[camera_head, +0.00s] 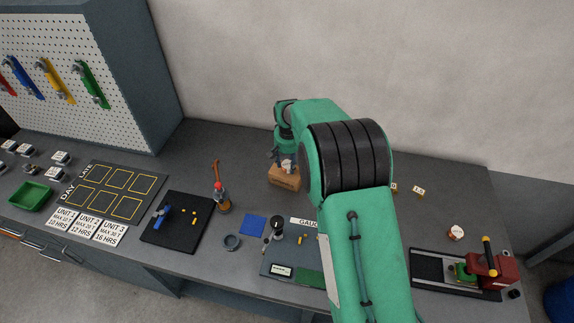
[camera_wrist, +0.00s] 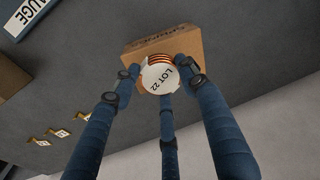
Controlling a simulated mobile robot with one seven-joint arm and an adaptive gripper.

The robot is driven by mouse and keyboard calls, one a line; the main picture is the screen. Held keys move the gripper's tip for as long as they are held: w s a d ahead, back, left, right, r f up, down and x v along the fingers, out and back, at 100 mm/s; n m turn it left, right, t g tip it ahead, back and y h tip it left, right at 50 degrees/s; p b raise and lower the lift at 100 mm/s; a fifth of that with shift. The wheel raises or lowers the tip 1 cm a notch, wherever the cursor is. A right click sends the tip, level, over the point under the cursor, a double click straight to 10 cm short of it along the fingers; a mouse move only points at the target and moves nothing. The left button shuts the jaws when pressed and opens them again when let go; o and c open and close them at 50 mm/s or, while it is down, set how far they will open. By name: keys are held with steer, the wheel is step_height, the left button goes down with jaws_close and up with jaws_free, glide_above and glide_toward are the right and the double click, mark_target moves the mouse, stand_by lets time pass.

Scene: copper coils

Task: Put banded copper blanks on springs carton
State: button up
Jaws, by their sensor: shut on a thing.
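The banded copper blanks (camera_wrist: 160,76) show in the wrist view as a short copper stack with a round white face marked LOT 22. My gripper (camera_wrist: 158,73) is shut on them, with its blue fingers around the stack. The brown springs carton (camera_wrist: 185,43) is right behind the stack in the wrist view, its lettering partly covered. In the head view the springs carton (camera_head: 284,179) stands near the back wall, with my gripper (camera_head: 285,160) just above it and the blanks mostly hidden between the fingers. I cannot tell whether the blanks touch the carton.
A grey gauge board (camera_head: 280,259) lies in front of the carton. Small yellow-edged tags (camera_head: 418,190) lie to the right. My arm hides the bench middle.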

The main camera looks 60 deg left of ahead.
mark_target(287, 161)
steer(key=shift+w+a+f, duration=0.1)
steer(key=shift+w+a, duration=0.15)
steer(key=shift+a, duration=0.25)
steer(key=shift+w+a, duration=0.2)
steer(key=shift+a, duration=0.3)
steer(key=shift+f, duration=1.75)
steer(key=shift+f, duration=0.15)
steer(key=o, duration=1.3)
steer(key=shift+s+d+r, duration=0.15)
steer(key=shift+d+r, duration=0.05)
steer(key=shift+r, duration=1.85)
steer(key=shift+s+d+r, duration=0.1)
steer(key=shift+d+r, duration=0.15)
steer(key=shift+r, duration=1.75)
steer(key=shift+s+d+r, duration=0.15)
steer(key=shift+d+r, duration=0.05)
steer(key=shift+r, duration=1.85)
